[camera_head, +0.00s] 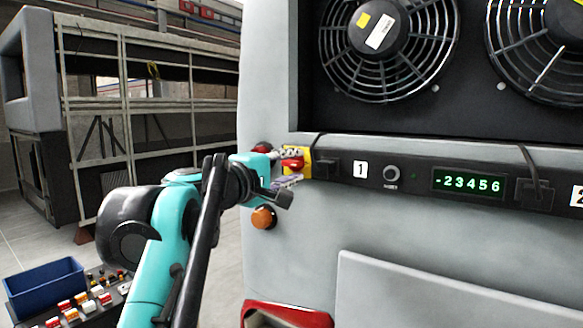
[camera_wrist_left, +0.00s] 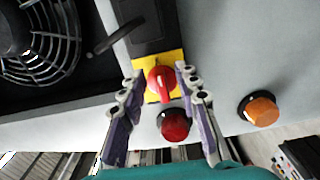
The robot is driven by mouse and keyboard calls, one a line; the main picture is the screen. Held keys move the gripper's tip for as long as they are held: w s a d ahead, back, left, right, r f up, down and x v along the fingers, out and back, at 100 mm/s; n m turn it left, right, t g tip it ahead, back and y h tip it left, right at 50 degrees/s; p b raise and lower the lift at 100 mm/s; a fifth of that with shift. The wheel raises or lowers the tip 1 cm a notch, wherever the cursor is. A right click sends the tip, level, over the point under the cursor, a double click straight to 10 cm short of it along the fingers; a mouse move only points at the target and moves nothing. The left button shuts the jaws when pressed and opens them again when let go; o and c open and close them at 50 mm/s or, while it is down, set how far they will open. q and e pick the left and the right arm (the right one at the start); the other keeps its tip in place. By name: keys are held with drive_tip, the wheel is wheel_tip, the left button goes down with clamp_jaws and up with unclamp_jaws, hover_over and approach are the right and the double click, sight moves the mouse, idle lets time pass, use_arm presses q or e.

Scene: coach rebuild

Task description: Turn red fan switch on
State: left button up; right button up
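The red fan switch (camera_head: 293,164) is a red rotary knob on a yellow plate (camera_wrist_left: 176,59) at the left end of the black control strip. In the left wrist view the red knob (camera_wrist_left: 161,79) lies between the fingertips of my left gripper (camera_wrist_left: 158,77). The fingers are spread, one on each side of the knob, with what looks like a gap at each side. In the head view my left gripper (camera_head: 289,168) is at the switch and partly covers it. My right gripper is not in view.
A red round lamp (camera_wrist_left: 173,125) and an orange one (camera_wrist_left: 262,110) sit close to the switch. Two fans (camera_head: 388,45) are above the strip, which carries a dial (camera_head: 391,173) and a green number display (camera_head: 468,184). A blue bin (camera_head: 45,288) is at lower left.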

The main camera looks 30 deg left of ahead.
use_arm(q)
drive_tip(key=s, duration=0.7)
drive_tip(key=shift+s+a, duration=0.25)
drive_tip(key=shift+a, duration=0.05)
drive_tip(key=d+f+m+g+h+b, duration=0.15)
drive_tip(key=d+f+m+b, duration=0.35)
drive_tip(key=f, duration=1)
drive_tip(key=d+f+m+g+b, duration=0.1)
drive_tip(key=d+f+g+b, duration=0.2)
drive_tip(key=f+b, duration=0.8)
drive_tip(key=d+f+m+g+h+b, duration=0.1)
drive_tip(key=d+f+m+g+b, duration=0.3)
drive_tip(key=f, duration=1.5)
drive_tip(key=s+f+m+y+b, duration=0.1)
drive_tip(key=f+b, duration=0.4)
drive_tip(key=f, duration=0.9)
drive_tip(key=s+d+f+m+g+y+b, duration=0.1)
drive_tip(key=s+f+m+b, duration=0.2)
drive_tip(key=f, duration=1.1)
drive_tip(key=s+d+f+m+g+y+b, duration=0.1)
drive_tip(key=s+f+b, duration=0.5)
drive_tip(key=f, duration=0.8)
drive_tip(key=shift+s+d+f+m+y+b, duration=0.25)
drive_tip(key=shift+m+y+b, duration=0.25)
drive_tip(key=shift+m, duration=0.5)
